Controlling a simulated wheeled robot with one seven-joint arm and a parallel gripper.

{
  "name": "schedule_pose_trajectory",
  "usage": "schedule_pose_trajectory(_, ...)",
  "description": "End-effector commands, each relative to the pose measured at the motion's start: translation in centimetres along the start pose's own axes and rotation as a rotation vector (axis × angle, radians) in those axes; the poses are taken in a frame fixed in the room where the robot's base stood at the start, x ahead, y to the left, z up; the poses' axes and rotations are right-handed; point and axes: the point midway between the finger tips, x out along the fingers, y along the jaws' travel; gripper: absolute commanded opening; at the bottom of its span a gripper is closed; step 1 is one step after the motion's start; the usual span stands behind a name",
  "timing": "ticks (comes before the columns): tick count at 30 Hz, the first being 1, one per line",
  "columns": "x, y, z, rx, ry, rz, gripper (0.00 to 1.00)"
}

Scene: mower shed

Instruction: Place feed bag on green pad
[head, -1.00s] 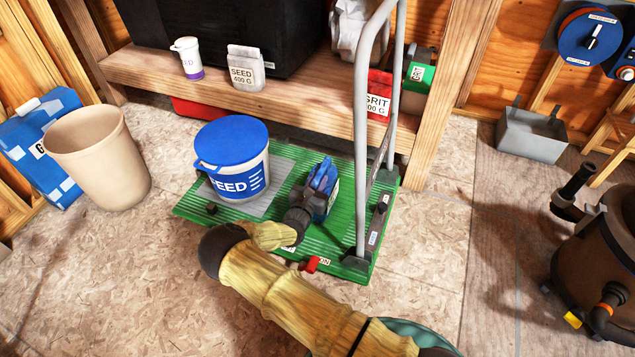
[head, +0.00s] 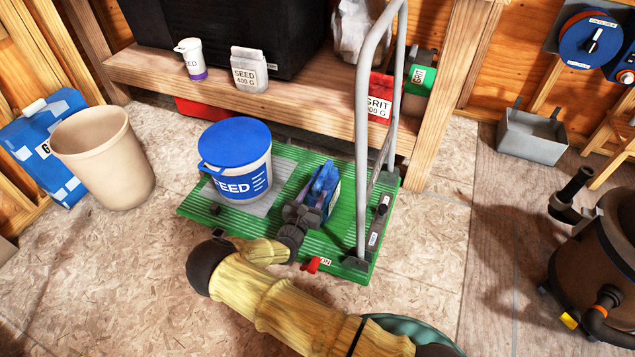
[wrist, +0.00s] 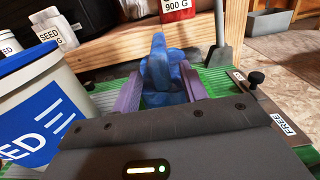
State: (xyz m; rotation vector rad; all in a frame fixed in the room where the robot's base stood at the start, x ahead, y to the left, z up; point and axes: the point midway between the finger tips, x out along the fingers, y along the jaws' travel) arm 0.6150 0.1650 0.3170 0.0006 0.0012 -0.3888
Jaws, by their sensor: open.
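My gripper (head: 302,208) is low over the deck, at the near left side of the bag. In the wrist view the bag (wrist: 159,72) stands between my two spread purple fingers (wrist: 160,92), with its lower part hidden by the gripper body. The jaws are open. I cannot tell whether either finger touches the bag.
A white bucket with a blue lid (head: 237,160) stands close left on a grey patch of the deck. The cart's grey upright handle (head: 361,150) rises close right. A red knob (head: 311,265) is at the front edge. A wooden shelf (head: 290,97) overhangs behind.

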Motion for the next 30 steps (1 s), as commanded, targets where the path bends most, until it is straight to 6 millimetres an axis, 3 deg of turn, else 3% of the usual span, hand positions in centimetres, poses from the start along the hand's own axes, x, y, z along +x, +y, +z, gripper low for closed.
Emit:
schedule_pose_trajectory(6,-4.3,0.0,0.4,-0.002,0.0,0.002,0.43)
schedule_pose_trajectory(12,-6.3,0.0,0.1,-0.001,0.0,0.0,0.43)
schedule_pose_trajectory(30,-6.5,0.0,0.0,0.0,-0.001,0.0,0.43)
